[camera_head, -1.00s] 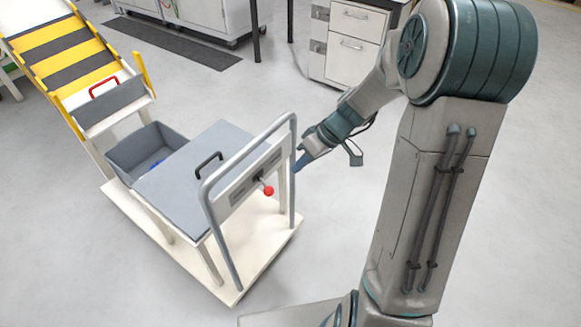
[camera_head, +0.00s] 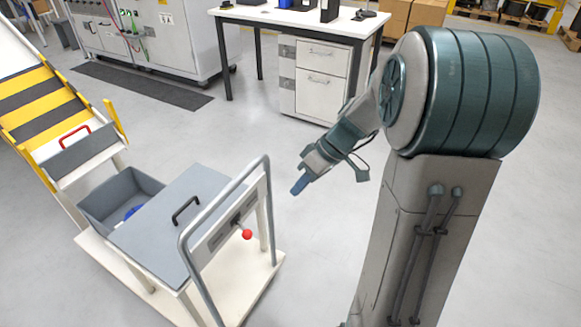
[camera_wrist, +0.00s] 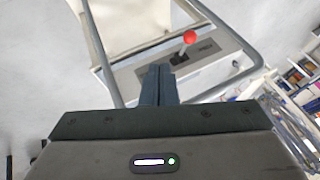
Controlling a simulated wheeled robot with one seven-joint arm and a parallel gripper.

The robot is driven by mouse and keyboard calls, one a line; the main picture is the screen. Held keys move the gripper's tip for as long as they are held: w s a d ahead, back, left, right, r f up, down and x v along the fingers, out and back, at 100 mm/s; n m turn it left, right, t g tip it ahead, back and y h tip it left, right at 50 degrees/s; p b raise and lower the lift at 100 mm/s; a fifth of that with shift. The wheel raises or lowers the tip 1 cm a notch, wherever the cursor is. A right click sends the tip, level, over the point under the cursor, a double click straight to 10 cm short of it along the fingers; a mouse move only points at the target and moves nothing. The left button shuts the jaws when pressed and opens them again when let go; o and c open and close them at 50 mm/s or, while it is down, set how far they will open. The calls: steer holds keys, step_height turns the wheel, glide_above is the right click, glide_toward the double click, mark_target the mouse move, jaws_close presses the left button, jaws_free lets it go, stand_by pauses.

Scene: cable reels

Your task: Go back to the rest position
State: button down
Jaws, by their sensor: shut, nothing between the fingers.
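My gripper (camera_head: 300,184) hangs in the air to the right of a cart, apart from it, with its fingers pointing down and left. In the wrist view my gripper (camera_wrist: 159,72) has its two dark fingers together with nothing between them. The red-knobbed lever (camera_head: 247,234) sits on the panel at the cart's handle end. It also shows in the wrist view, the red knob (camera_wrist: 190,37) standing beyond the fingertips and to their right, apart from them.
The cart has a grey tubular handle (camera_head: 188,262), a grey lid (camera_head: 165,232) with a black grip and a grey bin (camera_head: 95,203) holding something blue. A yellow-and-black striped ramp (camera_head: 45,100) stands left. Behind are a white table (camera_head: 290,17) and drawer cabinet (camera_head: 310,92). Open floor lies right.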

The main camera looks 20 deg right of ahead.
steer(key=s+r+m+h+p, duration=0.2)
steer(key=s+r+p, duration=0.3)
steer(key=r, duration=0.3)
steer(key=s+a+r+m+t+h+p, duration=0.1)
steer(key=s+r+m+h+p, duration=0.1)
steer(key=s+r+p, duration=0.3)
steer(key=s+a+r+m+t+h+p, duration=0.1)
steer(key=s+r+p, duration=0.4)
steer(key=r+p, duration=0.5)
steer(key=r+m+h, duration=0.1)
steer(key=m, duration=0.1)
steer(key=shift+a+r+m+h, duration=0.2)
steer(key=shift+r+m+h, duration=0.2)
